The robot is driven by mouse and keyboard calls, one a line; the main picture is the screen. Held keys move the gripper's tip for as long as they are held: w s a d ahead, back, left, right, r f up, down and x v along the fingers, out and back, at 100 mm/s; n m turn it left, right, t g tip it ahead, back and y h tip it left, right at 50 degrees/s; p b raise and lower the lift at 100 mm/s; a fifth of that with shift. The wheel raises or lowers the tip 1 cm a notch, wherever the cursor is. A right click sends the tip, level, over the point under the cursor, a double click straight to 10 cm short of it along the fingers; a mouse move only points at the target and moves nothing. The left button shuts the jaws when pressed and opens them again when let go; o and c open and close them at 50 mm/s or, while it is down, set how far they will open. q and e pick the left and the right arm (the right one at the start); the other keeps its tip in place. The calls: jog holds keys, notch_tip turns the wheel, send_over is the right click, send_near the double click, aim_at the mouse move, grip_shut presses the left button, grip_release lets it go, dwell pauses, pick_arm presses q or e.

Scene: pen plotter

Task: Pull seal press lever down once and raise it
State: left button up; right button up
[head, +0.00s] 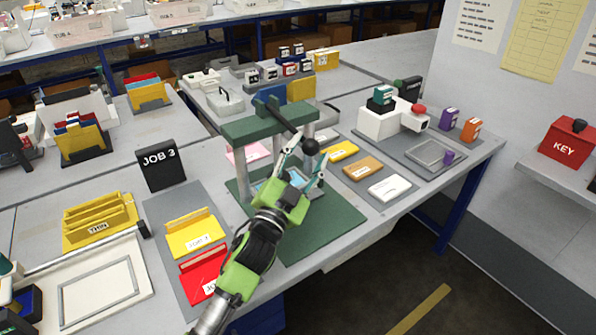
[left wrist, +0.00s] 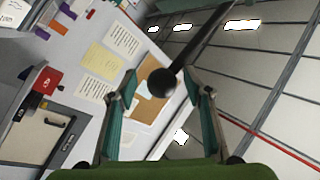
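The seal press is a green frame (head: 268,122) on grey posts, standing on a green base plate (head: 325,222) in the middle of the table. Its dark lever (head: 284,118) slopes forward and down to a black ball knob (head: 310,146). My left gripper (head: 309,151) is at the knob, with one finger on each side of it. In the left wrist view the knob (left wrist: 162,82) sits between the spread fingertips (left wrist: 161,76), with a visible gap on both sides. The lever (left wrist: 205,38) runs from it to the upper right. My right gripper is not in view.
Left of the press are yellow (head: 194,234) and red (head: 203,274) folders and a JOB 3 sign (head: 161,164). Right are yellow, brown and white cards (head: 389,188), then a white machine with a red button (head: 418,109). A red KEY box (head: 568,143) sits far right.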

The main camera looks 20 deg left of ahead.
pick_arm(q)
jog(key=v, duration=1)
jog(key=shift+s, duration=0.45)
jog(key=shift+w, duration=0.1)
